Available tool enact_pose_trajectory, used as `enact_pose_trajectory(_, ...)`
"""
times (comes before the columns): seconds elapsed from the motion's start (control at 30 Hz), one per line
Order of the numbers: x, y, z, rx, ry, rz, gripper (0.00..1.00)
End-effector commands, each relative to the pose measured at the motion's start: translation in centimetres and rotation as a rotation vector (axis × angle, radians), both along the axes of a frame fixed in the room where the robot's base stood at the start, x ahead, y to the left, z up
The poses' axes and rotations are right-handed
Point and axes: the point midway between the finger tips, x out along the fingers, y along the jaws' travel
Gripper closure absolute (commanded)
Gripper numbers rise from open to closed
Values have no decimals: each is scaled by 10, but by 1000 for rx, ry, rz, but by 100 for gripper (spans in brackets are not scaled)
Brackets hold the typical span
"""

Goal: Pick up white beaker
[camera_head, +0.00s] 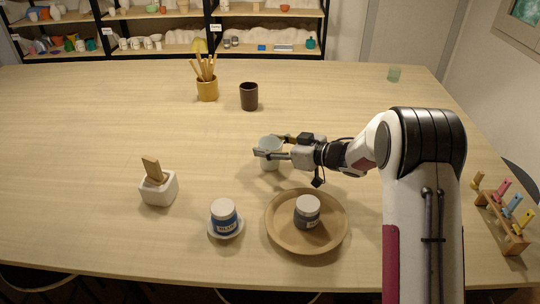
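The white beaker (268,162) stands upright near the middle of the table. My gripper (265,147) reaches in from the right at the beaker's height. One finger passes across the near side of the beaker, and the other lies on its far side. The fingers are apart with the beaker between them. I cannot tell whether they press on it. The fingers and the near side of the gripper hide part of the beaker.
A dark brown cup (249,97) and a yellow pot of wooden tools (207,90) stand behind. A white block holder (158,190), a blue-labelled jar (224,215) and a round tray (277,236) with a grey jar (307,211) are in front. The table's left side is clear.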

Motion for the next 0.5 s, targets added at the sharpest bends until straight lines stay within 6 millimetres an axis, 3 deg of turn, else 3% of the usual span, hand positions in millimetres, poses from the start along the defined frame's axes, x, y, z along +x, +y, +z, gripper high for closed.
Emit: enact_pose_trajectory(0.5,0,0,10,0,-2,1,74)
